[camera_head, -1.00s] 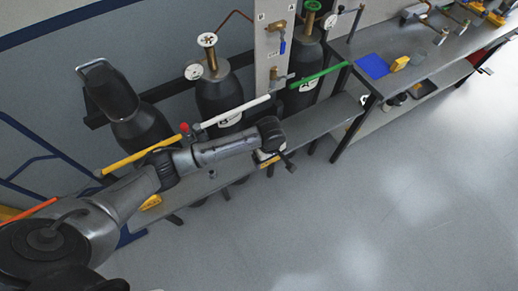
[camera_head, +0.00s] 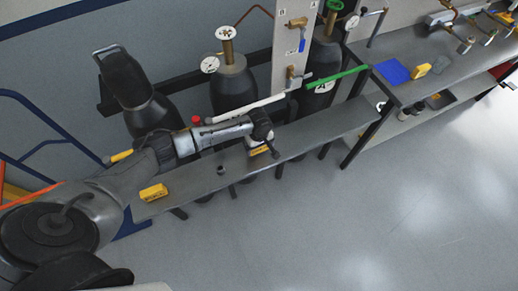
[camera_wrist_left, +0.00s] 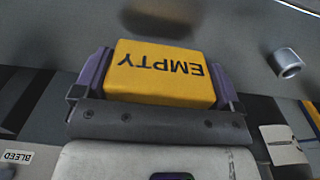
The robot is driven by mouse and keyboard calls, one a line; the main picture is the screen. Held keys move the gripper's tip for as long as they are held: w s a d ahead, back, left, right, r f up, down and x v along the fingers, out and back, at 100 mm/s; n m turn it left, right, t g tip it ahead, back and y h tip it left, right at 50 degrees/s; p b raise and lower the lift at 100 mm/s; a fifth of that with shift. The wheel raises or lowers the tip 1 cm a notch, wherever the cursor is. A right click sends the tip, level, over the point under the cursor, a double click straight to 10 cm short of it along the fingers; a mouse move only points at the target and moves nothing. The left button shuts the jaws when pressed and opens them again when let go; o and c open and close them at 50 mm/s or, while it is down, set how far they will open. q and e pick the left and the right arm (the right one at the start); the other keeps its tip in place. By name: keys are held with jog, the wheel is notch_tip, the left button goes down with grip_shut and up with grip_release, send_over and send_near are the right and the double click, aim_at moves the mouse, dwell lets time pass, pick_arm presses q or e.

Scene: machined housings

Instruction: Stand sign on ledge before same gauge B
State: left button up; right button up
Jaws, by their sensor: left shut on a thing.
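My left gripper (camera_head: 262,149) is shut on a yellow sign (camera_head: 258,151). In the left wrist view the sign (camera_wrist_left: 160,75) reads EMPTY, upside down, between the two fingers. The gripper is over the long grey ledge (camera_head: 200,183), in front and to the right of the dark cylinder (camera_head: 232,90) that carries a round white gauge (camera_head: 210,64). My arm crosses in front of this cylinder's lower part, and no letter on it is readable now. I cannot tell whether the sign touches the ledge. My right gripper is not in view.
Another yellow sign (camera_head: 153,193) stands on the ledge's left end. A small dark fitting (camera_head: 220,170) is left of my gripper; a metal cylinder piece (camera_wrist_left: 287,62) shows in the wrist view. Cylinder A (camera_head: 318,92) stands right of the valve panel (camera_head: 291,45). A bench (camera_head: 425,60) is farther right.

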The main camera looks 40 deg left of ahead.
pick_arm(q)
notch_tip(320, 180, down, 3)
jog(key=shift+r, duration=0.2)
jog(key=shift+f, duration=0.1)
jog(key=o, duration=0.6)
jog(key=shift+o, duration=0.2)
